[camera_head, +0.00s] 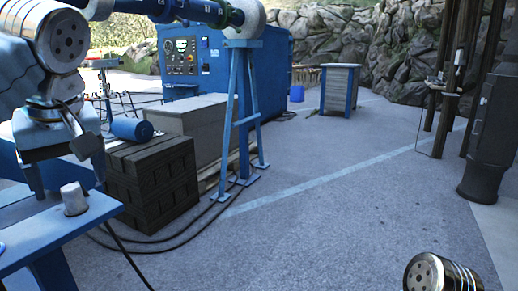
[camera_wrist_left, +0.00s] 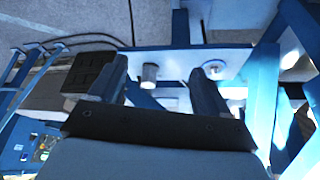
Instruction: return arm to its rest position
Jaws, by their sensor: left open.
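My left arm comes in from the upper left in the head view. Its gripper (camera_head: 60,165) is above the near blue bench (camera_head: 45,238), with the fingers pointing down. In the left wrist view the two fingers (camera_wrist_left: 160,88) stand apart with nothing between them. A small grey metal cylinder (camera_head: 73,198) stands upright on the bench, just below and apart from the gripper. It also shows beyond the fingers in the left wrist view (camera_wrist_left: 150,72). A metal cylindrical part of my right arm (camera_head: 440,273) shows at the lower right; its gripper is out of view.
A dark wooden crate (camera_head: 152,182) stands right behind the bench, near a blue cylinder (camera_head: 131,130). A blue trestle (camera_head: 242,115) holds up a blue pipe (camera_head: 190,10). Black cables lie on the ground. A dark post (camera_head: 490,125) stands at right. The middle paving is clear.

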